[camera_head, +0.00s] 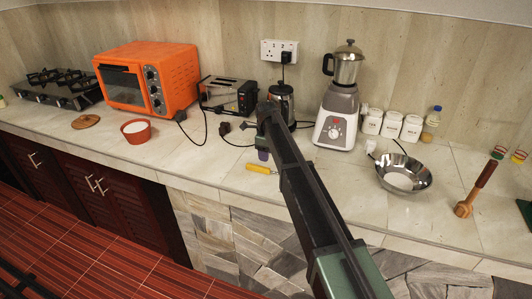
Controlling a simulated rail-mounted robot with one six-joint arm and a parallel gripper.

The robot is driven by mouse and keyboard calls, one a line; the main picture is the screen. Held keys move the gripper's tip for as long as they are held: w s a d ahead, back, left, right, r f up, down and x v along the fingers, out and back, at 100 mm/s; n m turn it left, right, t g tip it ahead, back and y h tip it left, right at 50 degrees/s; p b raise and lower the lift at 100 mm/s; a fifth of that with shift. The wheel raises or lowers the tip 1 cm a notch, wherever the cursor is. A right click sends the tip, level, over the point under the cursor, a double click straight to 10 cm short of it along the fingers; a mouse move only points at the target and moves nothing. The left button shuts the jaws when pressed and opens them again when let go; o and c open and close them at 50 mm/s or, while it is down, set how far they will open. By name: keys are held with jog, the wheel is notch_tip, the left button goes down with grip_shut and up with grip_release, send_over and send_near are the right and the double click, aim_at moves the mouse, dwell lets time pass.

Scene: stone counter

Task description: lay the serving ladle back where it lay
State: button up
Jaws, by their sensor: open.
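My gripper (263,146) is at the far end of my dark arm, over the middle of the counter. It is small and partly hidden by my own arm, and its jaws are open. A yellow-handled utensil (258,168) lies on the counter close below it, near the front edge. A thin end sticks out to its right and goes behind my arm. I cannot tell whether it is the serving ladle. No ladle bowl shows clearly. A small purple thing (262,155) shows just under the gripper, and I cannot tell what it is.
A toaster (229,95), a dark-lidded jug (281,103) and a blender (339,105) stand behind. A red bowl (136,137) is at left. A metal bowl (420,174) and a wooden mallet (475,193) are at right. Counter left of the yellow utensil is clear.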

notch_tip(320, 180, up, 2)
jog(key=shift+r+p, duration=0.25)
jog(key=shift+p, duration=0.15)
jog(key=s+d+n, duration=0.7)
jog(key=s, duration=0.5)
jog(key=s+d+n, duration=0.7)
jog(key=s, duration=0.6)
jog(key=s+d+n, duration=0.7)
jog(key=s+d, duration=0.1)
jog(key=s, duration=0.5)
jog(key=shift+s, duration=0.15)
